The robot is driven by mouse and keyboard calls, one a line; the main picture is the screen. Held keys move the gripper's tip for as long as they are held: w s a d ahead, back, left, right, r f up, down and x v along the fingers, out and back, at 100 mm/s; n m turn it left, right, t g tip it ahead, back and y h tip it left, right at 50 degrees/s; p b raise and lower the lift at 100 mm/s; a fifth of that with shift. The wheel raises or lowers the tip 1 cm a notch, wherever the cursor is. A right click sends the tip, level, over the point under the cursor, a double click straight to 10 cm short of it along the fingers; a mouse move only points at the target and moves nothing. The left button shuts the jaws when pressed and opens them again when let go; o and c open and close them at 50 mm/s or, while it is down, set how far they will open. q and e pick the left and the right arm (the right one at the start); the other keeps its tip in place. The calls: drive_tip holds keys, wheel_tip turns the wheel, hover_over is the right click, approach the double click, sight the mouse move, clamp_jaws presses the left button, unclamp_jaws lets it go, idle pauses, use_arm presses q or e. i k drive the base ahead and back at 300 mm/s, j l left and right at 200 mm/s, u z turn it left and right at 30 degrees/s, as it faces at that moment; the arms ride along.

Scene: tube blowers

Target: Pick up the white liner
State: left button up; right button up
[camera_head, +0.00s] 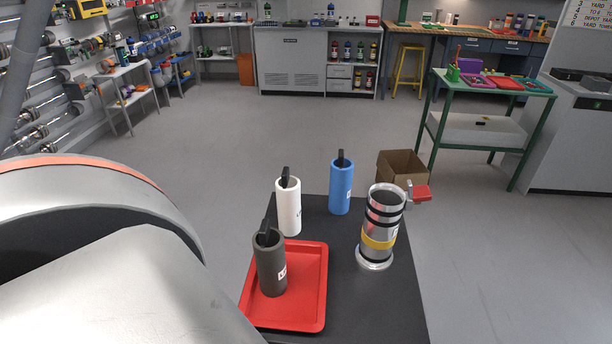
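The white liner (288,209) is an upright white cylinder with a black piece sticking up from its top. It stands on the black table (385,315), just behind the red tray (308,318). A dark grey cylinder (271,268) of similar shape stands upright on the tray, in front of and left of the white one. A blue cylinder (341,190) stands to the white one's right and farther back. A large grey arm part with an orange stripe fills the lower left. Neither gripper shows in the head view.
A silver tube device (384,220) with black and yellow bands and a red part stands on the table's right. A cardboard box (402,166) is behind it. A green side table (490,85) stands at the right. The floor beyond is mostly clear.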

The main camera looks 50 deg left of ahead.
sight(288, 187)
drive_tip(key=k+j+z, duration=0.15)
drive_tip(key=j+z, duration=0.15)
drive_tip(key=z, duration=0.15)
drive_tip(key=k+j+z, duration=0.2)
drive_tip(key=z, duration=0.3)
drive_tip(key=k+j+z, duration=0.15)
drive_tip(key=z, duration=0.3)
drive_tip(key=k+z, duration=0.3)
drive_tip(key=z, duration=0.15)
drive_tip(key=k+z, duration=0.2)
drive_tip(key=z, duration=0.3)
drive_tip(key=k+j, duration=0.15)
drive_tip(key=k, duration=0.3)
drive_tip(key=k+j+z, duration=0.15)
drive_tip(key=k, duration=0.3)
drive_tip(key=k+j+u, duration=0.25)
drive_tip(key=u, duration=0.2)
drive_tip(key=k+j+u, duration=0.2)
drive_tip(key=j+u, duration=0.3)
drive_tip(key=l, duration=0.15)
